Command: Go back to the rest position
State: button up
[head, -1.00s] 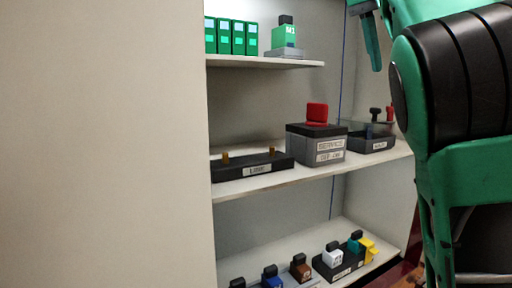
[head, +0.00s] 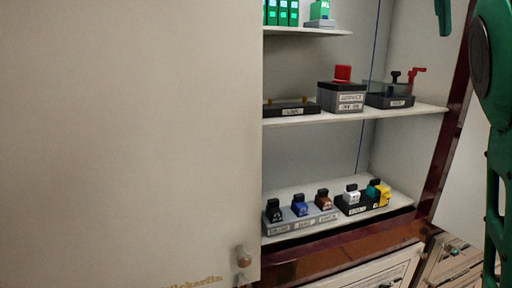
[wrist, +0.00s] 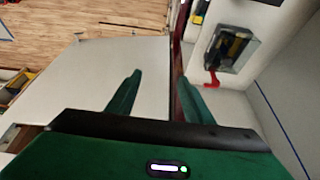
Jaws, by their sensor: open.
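My gripper (wrist: 152,92) shows in the wrist view with its two green fingers apart and nothing between them. In the head view only a green fingertip (head: 443,17) shows at the top right, in front of the cabinet's right side and apart from the shelves. My green arm (head: 497,130) runs down the right edge of the head view. In the wrist view the fingers are over a pale panel, with a dark tray and a red handle (wrist: 212,82) to their right.
An open cabinet holds a grey switch box (head: 341,97) with a red lever, a black link base (head: 291,109) and a clear-covered tray (head: 389,101) on the middle shelf. Colored breakers (head: 301,206) line the lower shelf. A pale door (head: 130,130) fills the left. Drawers (head: 375,272) are below.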

jog(key=s+d+f+n+y, duration=0.1)
jog(key=s+f, duration=0.6)
jog(key=f, duration=0.9)
jog(key=s+d+f+n+g+y, duration=0.1)
jog(key=s+f+n, duration=0.3)
jog(key=f, duration=1.3)
jog(key=s+d+f+n+y, duration=0.1)
jog(key=s+f+n+y, duration=0.1)
jog(key=s+f, duration=0.9)
notch_tip(320, 180, down, 6)
jog(key=shift+r+n, duration=0.1)
jog(key=shift+n, duration=0.4)
jog(key=shift+w+f+g, duration=0.2)
jog(key=shift+w+g, duration=0.1)
jog(key=shift+w, duration=0.3)
